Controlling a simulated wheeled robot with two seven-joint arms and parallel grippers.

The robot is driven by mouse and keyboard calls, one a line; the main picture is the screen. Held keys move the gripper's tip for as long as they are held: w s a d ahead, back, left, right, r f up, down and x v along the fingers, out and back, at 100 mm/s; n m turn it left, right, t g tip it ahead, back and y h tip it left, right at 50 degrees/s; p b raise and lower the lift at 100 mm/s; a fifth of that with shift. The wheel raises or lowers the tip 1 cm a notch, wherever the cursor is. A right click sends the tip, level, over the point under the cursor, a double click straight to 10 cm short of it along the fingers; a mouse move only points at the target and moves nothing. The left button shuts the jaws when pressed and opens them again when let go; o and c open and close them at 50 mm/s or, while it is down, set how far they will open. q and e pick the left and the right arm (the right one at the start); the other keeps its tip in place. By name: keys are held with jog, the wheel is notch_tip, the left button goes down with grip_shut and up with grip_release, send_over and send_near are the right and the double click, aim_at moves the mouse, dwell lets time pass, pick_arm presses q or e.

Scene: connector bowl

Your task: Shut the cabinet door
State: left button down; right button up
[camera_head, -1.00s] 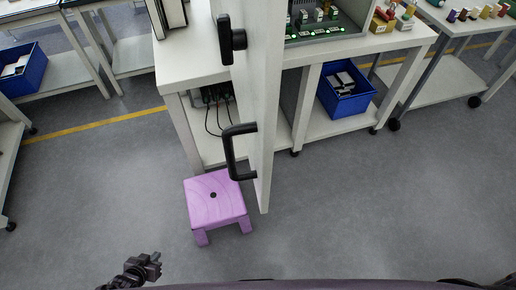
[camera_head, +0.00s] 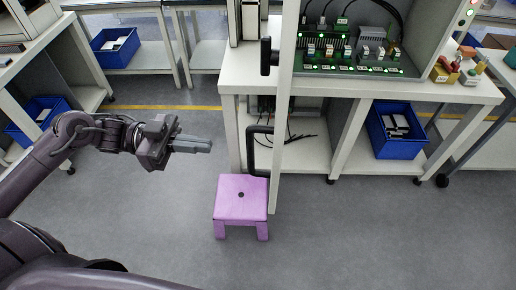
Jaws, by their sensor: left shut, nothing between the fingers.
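The white cabinet door (camera_head: 283,110) stands open, seen nearly edge-on, jutting toward me from the workbench cabinet. Its black C-shaped handle (camera_head: 251,150) is on its left face, low down. A black latch (camera_head: 266,57) sits higher on the same face. My left gripper (camera_head: 210,145) is shut and empty. In the picture it is left of the handle, with a gap between them, and points right toward it. The cabinet interior (camera_head: 360,40) shows a green circuit board with lit connectors. My right gripper is not in view.
A purple stool (camera_head: 241,200) stands on the floor below the handle, just left of the door's lower end. A blue bin (camera_head: 395,131) is on the lower shelf at right. The grey floor right of the door is clear.

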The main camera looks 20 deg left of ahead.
aim_at(248, 150)
pick_arm(q)
jog(key=d, duration=0.3)
jog(key=w+d+p, duration=0.1)
jog(key=d, duration=0.2)
jog(key=d+p, duration=0.1)
jog(key=d, duration=0.3)
jog(key=shift+w+r, duration=0.25)
jog(key=shift+w, duration=0.1)
jog(key=shift+w+d+f+p, duration=0.1)
jog(key=shift+d+p, duration=0.1)
jog(key=shift+d, duration=0.25)
jog(key=shift+w+d+f+p, duration=0.1)
jog(key=shift+d+p, duration=0.05)
jog(key=shift+d, duration=0.25)
jog(key=shift+d, duration=0.1)
